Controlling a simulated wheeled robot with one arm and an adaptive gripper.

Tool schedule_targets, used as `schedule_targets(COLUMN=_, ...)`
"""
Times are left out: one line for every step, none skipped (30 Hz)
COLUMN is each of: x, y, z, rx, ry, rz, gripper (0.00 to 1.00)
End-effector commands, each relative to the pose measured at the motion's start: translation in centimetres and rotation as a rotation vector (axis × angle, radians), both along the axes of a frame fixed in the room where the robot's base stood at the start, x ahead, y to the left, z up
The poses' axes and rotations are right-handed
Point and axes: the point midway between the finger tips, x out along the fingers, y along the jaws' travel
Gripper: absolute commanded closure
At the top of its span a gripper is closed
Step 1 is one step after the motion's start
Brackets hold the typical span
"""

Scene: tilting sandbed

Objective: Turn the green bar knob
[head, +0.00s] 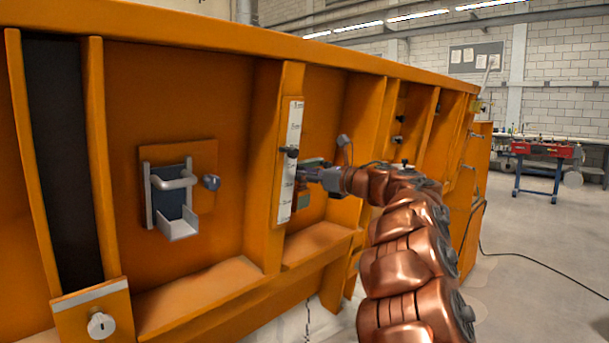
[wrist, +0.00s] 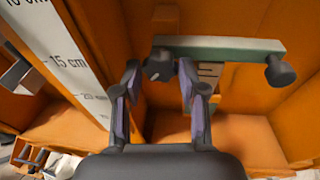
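In the wrist view, a grey-green bar (wrist: 225,48) lies crosswise in front of an orange panel. A dark round knob (wrist: 159,64) sits at its left end and another dark knob (wrist: 281,72) at its right end. My gripper (wrist: 159,70) is open, with its two fingers apart on either side of the left knob. Small gaps show between knob and fingers; I cannot tell how deep the knob sits between them. In the head view, my gripper (head: 308,173) is at the orange recess beside the white scale, and it mostly hides the bar.
Sand lies on the ledge below.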

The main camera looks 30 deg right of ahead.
Motion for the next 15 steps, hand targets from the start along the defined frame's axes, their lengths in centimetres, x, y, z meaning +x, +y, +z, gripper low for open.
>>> schedule_targets(x=-0.01, y=0.0, z=0.0, rx=0.0, ry=0.0, rz=0.0, gripper=0.67)
schedule_targets(x=-0.01, y=-0.01, z=0.01, rx=0.0, ry=0.0, rz=0.0, gripper=0.7)
schedule_targets(x=-0.01, y=-0.01, z=0.01, rx=0.0, ry=0.0, rz=0.0, gripper=0.74)
schedule_targets(x=-0.01, y=-0.01, z=0.01, rx=0.0, ry=0.0, rz=0.0, gripper=0.77)
schedule_targets(x=-0.01, y=-0.03, z=0.01, rx=0.0, ry=0.0, rz=-0.001, gripper=0.8)
schedule_targets(x=-0.01, y=-0.03, z=0.01, rx=0.0, ry=0.0, rz=-0.001, gripper=0.85)
schedule_targets(x=-0.02, y=-0.04, z=0.02, rx=0.0, ry=0.0, rz=-0.001, gripper=0.88)
schedule_targets(x=-0.02, y=-0.04, z=0.02, rx=0.0, ry=0.0, rz=-0.001, gripper=0.91)
schedule_targets(x=-0.01, y=-0.05, z=0.02, rx=0.0, ry=0.0, rz=-0.001, gripper=0.95)
schedule_targets(x=-0.01, y=-0.05, z=0.03, rx=0.0, ry=-0.001, rz=-0.001, gripper=0.97)
schedule_targets(x=-0.01, y=-0.05, z=0.03, rx=0.0, ry=-0.001, rz=-0.001, gripper=0.97)
schedule_targets(x=-0.02, y=-0.06, z=0.02, rx=0.001, ry=-0.001, rz=-0.001, gripper=0.97)
schedule_targets(x=-0.02, y=-0.06, z=0.03, rx=0.003, ry=0.0, rz=-0.001, gripper=0.97)
schedule_targets(x=-0.02, y=-0.06, z=0.04, rx=0.005, ry=0.001, rz=-0.001, gripper=0.97)
schedule_targets(x=-0.02, y=-0.07, z=0.05, rx=0.01, ry=0.002, rz=0.0, gripper=0.97)
